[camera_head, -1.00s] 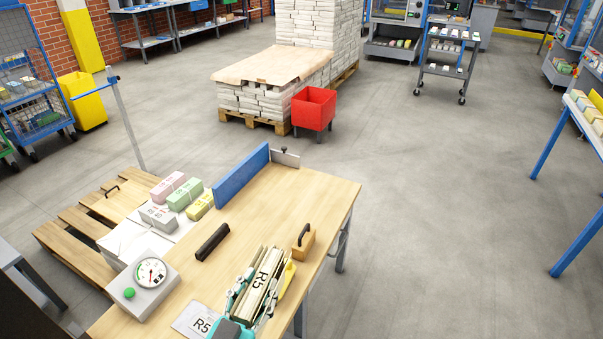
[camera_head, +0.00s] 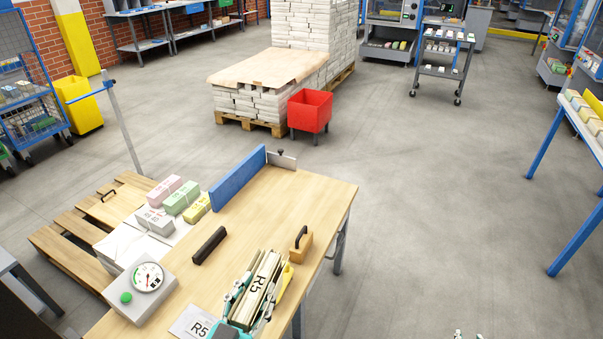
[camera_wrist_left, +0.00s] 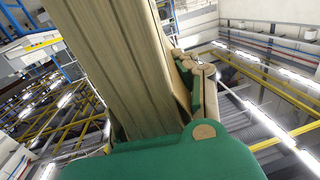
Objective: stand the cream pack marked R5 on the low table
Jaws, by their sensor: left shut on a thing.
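The cream pack marked R5 (camera_head: 259,285) is held in my left gripper (camera_head: 252,291), over the near right part of the wooden-topped table (camera_head: 285,215). In the left wrist view the pack (camera_wrist_left: 110,60) rises large and close from the green gripper body (camera_wrist_left: 170,160). I cannot tell whether the pack touches the tabletop. A white card marked R5 (camera_head: 193,323) lies at the table's near edge. The fingertips of my right gripper (camera_head: 468,334) just show at the bottom, apart, with nothing visible between them.
On the table are a dial scale (camera_head: 143,282), a black bar (camera_head: 209,246), a wooden block with a handle (camera_head: 294,247) and a blue fence (camera_head: 238,178). Pink, green, yellow and grey packs (camera_head: 182,198) lie to the left. Open floor lies to the right.

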